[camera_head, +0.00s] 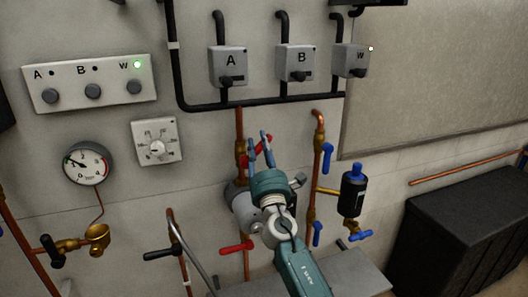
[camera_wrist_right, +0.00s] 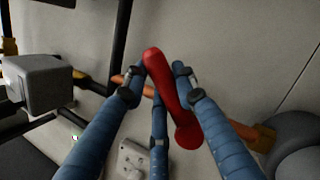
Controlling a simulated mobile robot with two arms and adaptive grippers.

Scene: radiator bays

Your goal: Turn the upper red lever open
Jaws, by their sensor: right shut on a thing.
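The upper red lever (camera_head: 247,160) is on a copper pipe with a brass valve, at the centre of the head view. It slants up to the right there and is partly hidden by my gripper. My right gripper (camera_head: 261,142) is shut on it, its blue fingers on either side of the handle. In the right wrist view the red lever (camera_wrist_right: 174,92) lies between the fingers of the right gripper (camera_wrist_right: 160,82). A lower red lever (camera_head: 237,247) points left, below my right wrist. My left gripper is not in view.
A black-handled lever (camera_head: 165,254) is at lower left. Boxes A (camera_head: 229,66), B (camera_head: 295,64) and W (camera_head: 350,60) hang above. A dark cabinet (camera_head: 455,225) stands at right.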

